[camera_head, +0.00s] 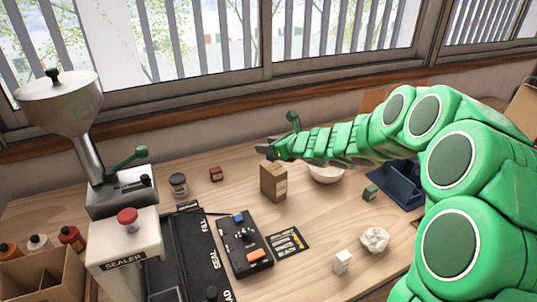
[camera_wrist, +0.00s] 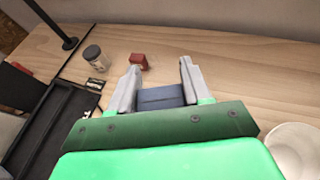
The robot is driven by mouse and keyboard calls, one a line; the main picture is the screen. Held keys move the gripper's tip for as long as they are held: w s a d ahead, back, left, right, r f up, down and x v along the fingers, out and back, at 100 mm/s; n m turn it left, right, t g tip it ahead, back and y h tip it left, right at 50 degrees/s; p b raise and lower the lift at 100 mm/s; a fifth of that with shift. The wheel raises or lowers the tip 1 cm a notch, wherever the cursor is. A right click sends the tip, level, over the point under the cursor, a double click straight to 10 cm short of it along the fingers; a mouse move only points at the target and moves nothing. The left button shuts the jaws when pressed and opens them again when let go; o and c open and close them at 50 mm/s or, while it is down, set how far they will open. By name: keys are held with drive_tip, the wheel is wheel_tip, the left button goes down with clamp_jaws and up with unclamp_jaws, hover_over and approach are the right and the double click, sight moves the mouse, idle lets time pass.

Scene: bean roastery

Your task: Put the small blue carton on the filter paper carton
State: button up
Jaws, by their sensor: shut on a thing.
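The small blue carton (camera_wrist: 160,97) is between the two fingers of my gripper (camera_wrist: 158,80) in the wrist view, and the gripper is shut on it. In the head view my gripper (camera_head: 268,150) is above the table, just over and slightly left of the top of a brown upright carton (camera_head: 273,183), which looks like the filter paper carton. The blue carton cannot be made out clearly in the head view. The brown carton is not visible in the wrist view, so the gap between the two cannot be told.
A small red box (camera_head: 216,174) and a lidded jar (camera_head: 179,185) stand to the left. A green box (camera_head: 370,192), a white box (camera_head: 342,261) and crumpled paper (camera_head: 375,239) are at right.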

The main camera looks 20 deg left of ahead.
drive_tip(key=shift+w+a+f, duration=0.15)
drive_tip(key=shift+w+f, duration=0.1)
drive_tip(key=shift+f, duration=0.1)
drive_tip(key=shift+w+f, duration=0.1)
drive_tip(key=shift+f, duration=1.4)
drive_tip(key=shift+f, duration=0.1)
drive_tip(key=o, duration=1)
drive_tip(key=shift+o, duration=0.2)
drive_tip(key=shift+d+r, duration=0.2)
drive_tip(key=v, duration=1.1)
drive_tip(key=shift+s+d, duration=0.2)
drive_tip(key=shift+s, duration=0.1)
